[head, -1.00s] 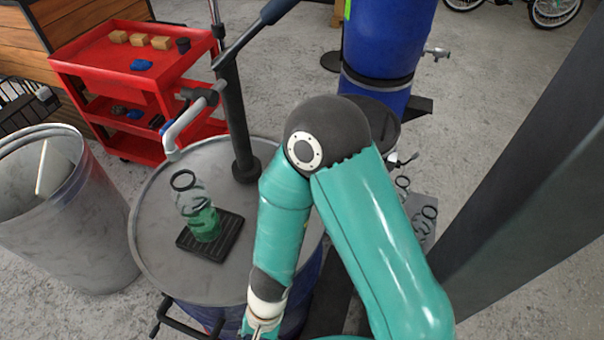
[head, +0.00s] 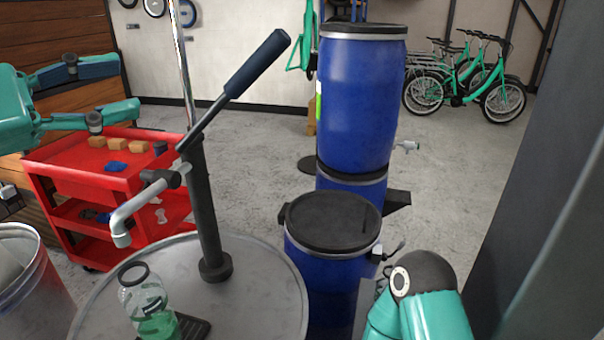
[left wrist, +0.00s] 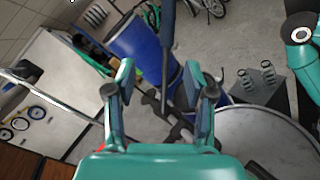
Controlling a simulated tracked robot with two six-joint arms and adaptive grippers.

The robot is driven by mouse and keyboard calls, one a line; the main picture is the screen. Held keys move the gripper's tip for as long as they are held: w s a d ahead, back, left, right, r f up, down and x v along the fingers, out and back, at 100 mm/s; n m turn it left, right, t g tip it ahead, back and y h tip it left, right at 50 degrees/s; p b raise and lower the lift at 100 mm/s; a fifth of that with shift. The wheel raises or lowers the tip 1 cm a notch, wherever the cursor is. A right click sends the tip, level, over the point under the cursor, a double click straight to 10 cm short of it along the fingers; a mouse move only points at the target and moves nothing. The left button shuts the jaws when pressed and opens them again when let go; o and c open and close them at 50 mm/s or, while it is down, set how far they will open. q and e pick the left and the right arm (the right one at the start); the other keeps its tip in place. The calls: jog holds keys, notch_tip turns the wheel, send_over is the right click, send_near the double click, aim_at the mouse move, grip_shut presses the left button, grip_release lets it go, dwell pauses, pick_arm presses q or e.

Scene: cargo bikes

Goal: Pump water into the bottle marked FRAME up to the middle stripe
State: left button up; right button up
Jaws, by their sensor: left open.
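A clear bottle (head: 135,297) with a dark ring at its mouth stands upright on a black drip grid (head: 193,328) on a grey drum top. Green shows in its lower part. I cannot read its marking or judge the level against stripes. The pump's grey spout (head: 122,222) hangs near the bottle's mouth, on the dark pump post (head: 205,215). The pump lever (head: 258,63) slants up to the right with a dark blue grip. My left gripper (head: 128,88) is open and empty, left of the lever and apart from it. It also shows open in the left wrist view (left wrist: 158,72).
A red cart (head: 62,172) with small blocks stands behind on the left. A grey bin (head: 45,290) is at the lower left. Blue drums (head: 358,100) stand to the right of the pump. A dark pillar (head: 550,180) fills the right side. My right arm is at the lower right.

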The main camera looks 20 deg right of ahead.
aim_at(247, 69)
pick_arm(q)
jog(key=shift+m+g+h, duration=0.3)
jog(key=shift+g, duration=0.3)
jog(key=p+x, duration=0.1)
jog(key=x, duration=0.5)
jog(key=p+x, duration=0.1)
jog(key=x, duration=0.5)
jog(key=s+x, duration=0.1)
jog(key=x, duration=0.5)
jog(key=shift+d+f+p, duration=0.2)
jog(key=shift+d+p, duration=0.15)
jog(key=shift+p, duration=0.05)
pick_arm(e)
jog(key=shift+v, duration=1.25)
jog(key=shift+d+f, duration=0.1)
jog(key=shift+d, duration=0.1)
pick_arm(q)
grip_shut()
